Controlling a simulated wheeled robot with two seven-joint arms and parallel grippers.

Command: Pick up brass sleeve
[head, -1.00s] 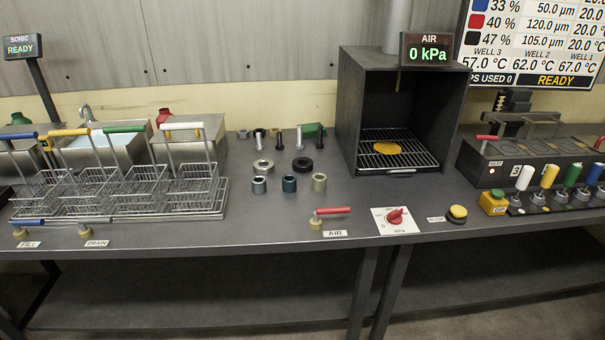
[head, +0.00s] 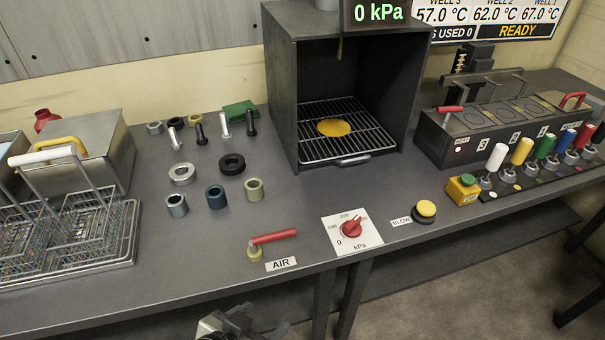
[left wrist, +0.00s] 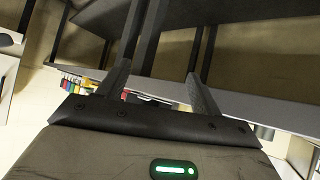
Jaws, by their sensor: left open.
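Three short hollow sleeves stand in a row on the grey bench in the head view: a silver-grey one (head: 176,205), a dark blue one (head: 215,197) and a pale olive-tan one (head: 254,189). The tan one looks closest to brass. My left gripper (head: 228,325) shows only in part at the bottom edge, in front of the bench and well short of the sleeves. In the left wrist view its two fingers (left wrist: 158,70) are apart with nothing between them. No sleeve shows in that view. My right gripper is not in view.
A red-handled AIR valve (head: 272,237) and a pressure dial (head: 352,231) sit near the front edge. Wire baskets (head: 75,240) stand left; an open chamber (head: 284,90) stands behind right.

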